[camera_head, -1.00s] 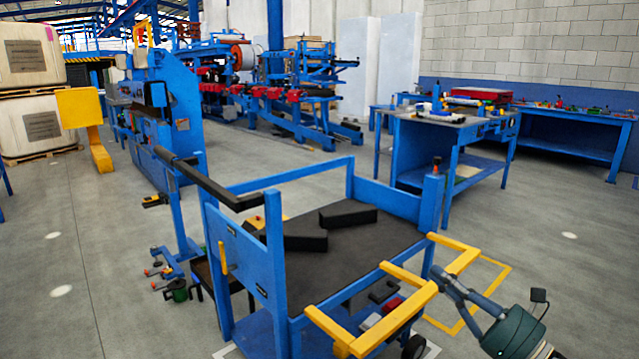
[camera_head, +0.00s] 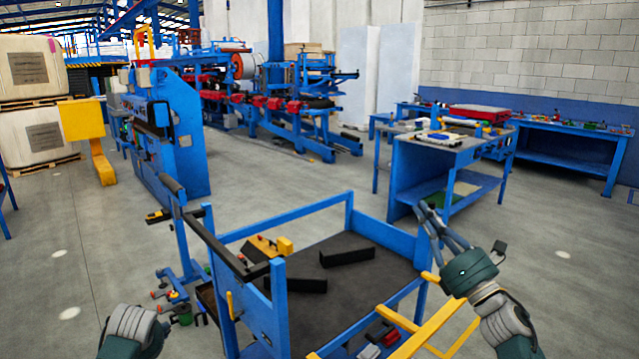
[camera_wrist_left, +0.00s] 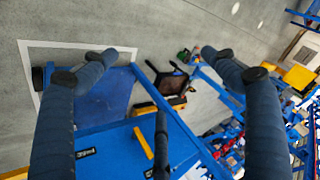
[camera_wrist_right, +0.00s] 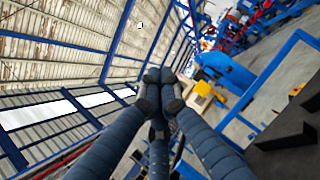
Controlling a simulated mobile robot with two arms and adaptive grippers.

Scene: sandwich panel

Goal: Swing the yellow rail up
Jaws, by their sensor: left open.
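The yellow rail (camera_head: 436,325) is on the near right side of the blue cart (camera_head: 312,212). It sits low, below the cart's blue top bars, and the bottom picture edge cuts it off. My right gripper (camera_head: 426,212) is above the rail's far end, apart from it, fingers pointing up and left. In the right wrist view its fingertips (camera_wrist_right: 160,78) are together with nothing seen between them. My left gripper shows only its wrist at the lower left of the head view. In the left wrist view its fingers (camera_wrist_left: 150,68) are wide apart, over the cart's blue end panel.
A blue workbench (camera_head: 447,150) stands behind the cart. Floor to the right is clear.

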